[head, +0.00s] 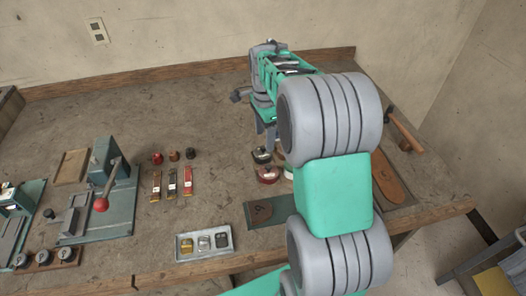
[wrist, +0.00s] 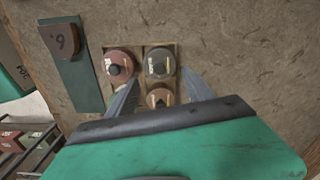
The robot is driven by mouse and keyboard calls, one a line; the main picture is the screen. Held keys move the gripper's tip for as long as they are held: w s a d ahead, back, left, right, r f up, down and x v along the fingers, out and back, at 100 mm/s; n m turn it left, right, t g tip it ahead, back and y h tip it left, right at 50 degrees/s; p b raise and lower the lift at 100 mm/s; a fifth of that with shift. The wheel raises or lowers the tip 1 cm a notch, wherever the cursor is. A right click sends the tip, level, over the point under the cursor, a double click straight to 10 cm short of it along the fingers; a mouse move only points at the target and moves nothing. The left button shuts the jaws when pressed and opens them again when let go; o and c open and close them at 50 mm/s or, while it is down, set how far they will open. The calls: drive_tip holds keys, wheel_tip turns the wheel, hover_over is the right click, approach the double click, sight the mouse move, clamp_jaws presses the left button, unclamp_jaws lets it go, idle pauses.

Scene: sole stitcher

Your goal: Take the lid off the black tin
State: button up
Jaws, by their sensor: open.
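The black tin (wrist: 160,63) is round and dark, with a pale label and a knob on its lid, in the wrist view. It also shows in the head view, just below the gripper (head: 262,156). The lid is on it. My gripper (wrist: 160,78) is open and empty, its two fingers pointing toward the tins from above. In the wrist view the black tin lies between and just beyond the fingertips. I cannot tell the exact height of the fingertips above it.
A red tin (wrist: 118,62) stands left of the black tin, and a brown tin (wrist: 160,96) stands nearer, between the fingers. A green board with a brown piece marked with a number (wrist: 62,42) lies to the left. A metal tray (head: 204,243) is at the bench front.

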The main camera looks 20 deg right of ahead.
sight(264, 146)
wheel_tip(264, 146, down, 5)
drive_tip(key=shift+a+r+p, duration=0.1)
drive_tip(key=shift+p, duration=0.35)
drive_tip(key=c, duration=1)
drive_tip(key=shift+o, duration=0.2)
drive_tip(key=shift+r, duration=0.15)
